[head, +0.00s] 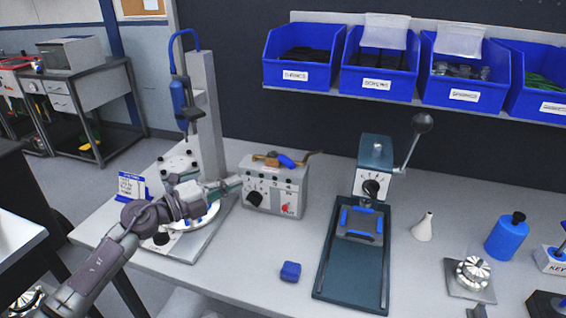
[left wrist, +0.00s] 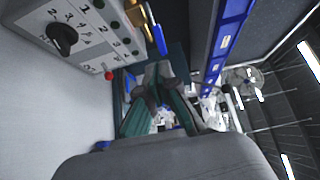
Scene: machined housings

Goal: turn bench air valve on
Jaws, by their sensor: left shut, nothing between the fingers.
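The bench air valve, a brass fitting (head: 266,161) with a blue lever (head: 287,161), sits on top of a grey control box (head: 285,197). In the left wrist view the brass fitting (left wrist: 147,20) and the blue lever (left wrist: 158,38) show at the top, beyond the box's edge. My left gripper (head: 236,184) is shut and empty. Its tips are close to the left side of the box, lower than the valve; I cannot tell whether they touch it. The shut fingers also show in the left wrist view (left wrist: 158,75). My right gripper is not in view.
The box front has a black knob (head: 254,199) and a red switch (head: 287,209). A press stand (head: 205,110) rises behind my left arm. A lever press (head: 374,165) stands right of the box. A blue block (head: 290,271) lies on open bench. Blue bins (head: 302,75) hang above.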

